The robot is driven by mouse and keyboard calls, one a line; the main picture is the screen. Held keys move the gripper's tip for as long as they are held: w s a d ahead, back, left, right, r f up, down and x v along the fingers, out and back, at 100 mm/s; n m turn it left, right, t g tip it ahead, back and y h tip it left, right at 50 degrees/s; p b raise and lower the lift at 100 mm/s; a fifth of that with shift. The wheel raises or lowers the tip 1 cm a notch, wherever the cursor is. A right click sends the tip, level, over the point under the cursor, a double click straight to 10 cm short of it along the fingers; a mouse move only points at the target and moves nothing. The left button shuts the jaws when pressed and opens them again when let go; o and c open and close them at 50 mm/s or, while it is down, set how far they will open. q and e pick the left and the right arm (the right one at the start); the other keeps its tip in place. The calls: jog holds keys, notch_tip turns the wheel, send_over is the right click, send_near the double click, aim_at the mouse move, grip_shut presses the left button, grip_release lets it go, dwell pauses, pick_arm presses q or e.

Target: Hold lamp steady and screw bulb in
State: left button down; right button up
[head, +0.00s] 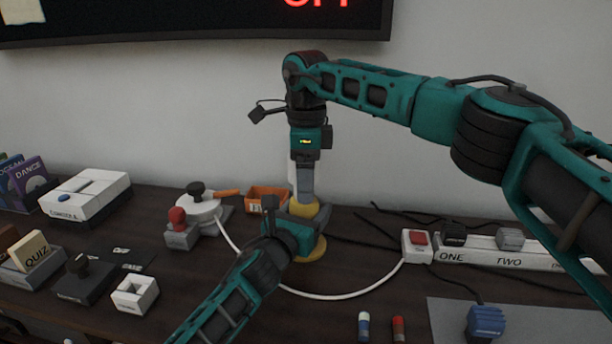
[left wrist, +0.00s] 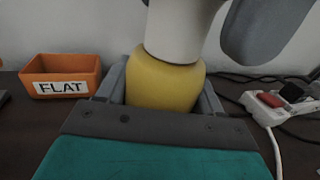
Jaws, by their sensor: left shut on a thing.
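The yellow lamp (head: 305,211) stands on the table, its round foot (head: 316,252) showing below my left gripper. My left gripper (head: 297,232) is shut around the lamp's yellow body, which also shows between its fingers in the left wrist view (left wrist: 163,88). A white bulb (left wrist: 178,32) sits upright at the top of the yellow body; whether it is threaded is hidden. My right gripper (head: 305,185) points straight down over the lamp. One grey finger of it (left wrist: 268,30) shows right of the bulb with a gap; its other finger is hidden.
An orange bin marked FLAT (left wrist: 62,76) stands left of the lamp. A box with a red switch (head: 417,245) and a power strip (head: 480,256) are at the right. A white cord curves around the lamp's front. Two small cylinders (head: 398,327) stand at the front.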

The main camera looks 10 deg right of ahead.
jog(key=shift+o, duration=0.7)
notch_tip(320, 180, up, 12)
pick_arm(q)
jog(key=shift+c, duration=0.4)
grip_release()
